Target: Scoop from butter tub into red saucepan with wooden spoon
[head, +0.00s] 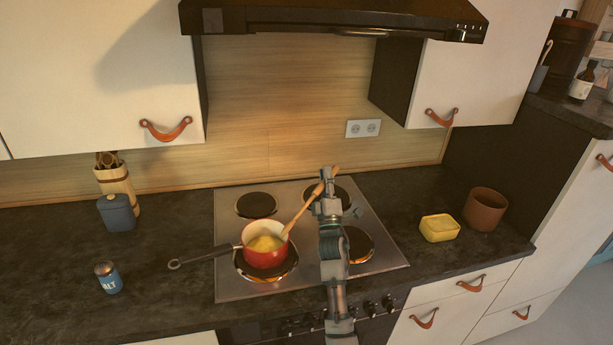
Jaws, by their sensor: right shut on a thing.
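The red saucepan (267,243) sits on the front left burner of the hob, its dark handle pointing left. Yellow contents show inside it. The wooden spoon (301,215) slants from upper right down to the pan, with its lower end at or over the pan's right rim. My right gripper (325,190) is shut on the spoon's upper part, above the hob. The yellow butter tub (439,228) stands on the counter to the right of the hob, apart from the gripper. My left gripper is not in view.
A brown pot (485,209) stands right of the tub. A salt can (108,278), a blue-grey canister (117,213) and a utensil holder (119,189) stand on the left counter. The range hood (340,18) hangs above the hob (232,281). The counter between hob and tub is clear.

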